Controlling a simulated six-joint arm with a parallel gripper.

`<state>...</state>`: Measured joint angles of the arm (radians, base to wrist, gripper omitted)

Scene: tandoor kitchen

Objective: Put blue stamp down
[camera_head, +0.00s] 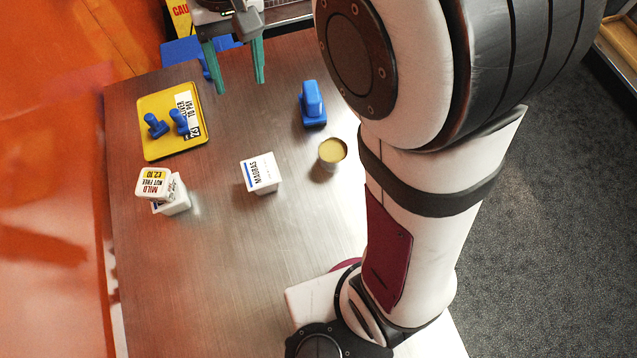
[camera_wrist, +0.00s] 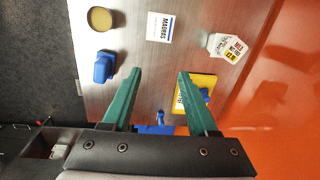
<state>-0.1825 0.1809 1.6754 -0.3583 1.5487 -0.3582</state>
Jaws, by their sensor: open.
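A blue stamp (camera_head: 312,105) stands on the table right of centre, and it also shows in the wrist view (camera_wrist: 103,67). Two more small blue stamps, a left one (camera_head: 155,126) and a right one (camera_head: 178,122), are on a yellow plate (camera_head: 160,147) with a printed white label. In the wrist view the yellow plate (camera_wrist: 208,79) is partly hidden by a finger. My gripper (camera_head: 239,88) is open over the far edge of the table, between the yellow plate and the lone stamp. Nothing shows between its green fingers (camera_wrist: 160,71).
A white MADRAS box (camera_head: 261,174) stands mid-table, and a round tin (camera_head: 332,152) with a yellowish top is to its right. At the left, a white MILD box (camera_head: 154,183) rests on another white box (camera_head: 174,203). A blue object (camera_head: 190,50) lies beyond the far edge. The near table is clear.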

